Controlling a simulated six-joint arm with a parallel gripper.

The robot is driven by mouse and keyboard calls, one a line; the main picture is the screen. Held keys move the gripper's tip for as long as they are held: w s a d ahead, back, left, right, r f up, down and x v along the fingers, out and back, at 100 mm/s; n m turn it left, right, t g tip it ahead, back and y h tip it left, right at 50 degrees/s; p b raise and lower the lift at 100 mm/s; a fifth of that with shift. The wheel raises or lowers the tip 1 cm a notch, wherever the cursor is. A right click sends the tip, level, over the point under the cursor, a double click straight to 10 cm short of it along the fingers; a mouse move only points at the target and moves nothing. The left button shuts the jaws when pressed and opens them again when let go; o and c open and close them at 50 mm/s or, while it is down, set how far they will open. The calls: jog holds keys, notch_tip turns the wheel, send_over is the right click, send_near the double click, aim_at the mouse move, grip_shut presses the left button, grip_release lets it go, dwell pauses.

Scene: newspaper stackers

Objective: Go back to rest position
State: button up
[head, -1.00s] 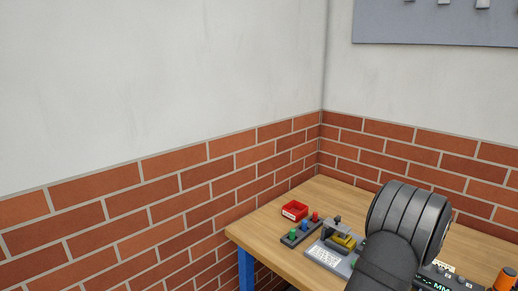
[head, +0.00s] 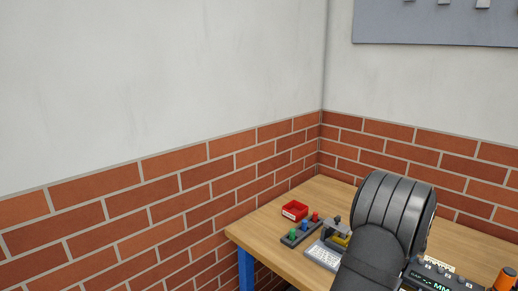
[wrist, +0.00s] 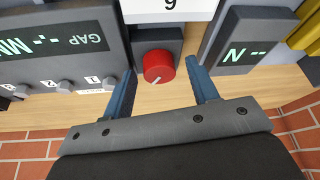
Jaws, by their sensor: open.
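My gripper (wrist: 163,90) shows in the wrist view with its two blue-grey fingers apart. A round red knob (wrist: 158,66) on a dark box is seen between the fingers. I cannot tell whether the fingers touch anything. In the head view my dark arm covers part of the table (head: 265,232) and the gripper itself is hidden.
In the head view a red tray (head: 294,210), a strip of coloured buttons (head: 300,231) and a grey device with a yellow part (head: 337,243) stand on the table. A display unit (head: 440,276) is at right. In the wrist view displays flank the knob, reading GAP (wrist: 60,45) and N (wrist: 245,45).

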jog(key=shift+w+a+m+g+h, duration=0.1)
jog(key=shift+m+g+h, duration=0.3)
jog(key=shift+m, duration=0.85)
jog(key=shift+m+g+h, duration=0.3)
jog(key=shift+m+h, duration=0.1)
jog(key=shift+m, duration=0.85)
jog(key=shift+o, duration=0.3)
jog(key=o, duration=1)
jog(key=shift+c, duration=0.2)
jog(key=s+r+n, duration=0.2)
jog(key=s+r, duration=1.1)
jog(key=s, duration=0.2)
jog(key=shift+t+y, duration=0.3)
jog(key=x, duration=1)
jog(key=shift+r, duration=0.1)
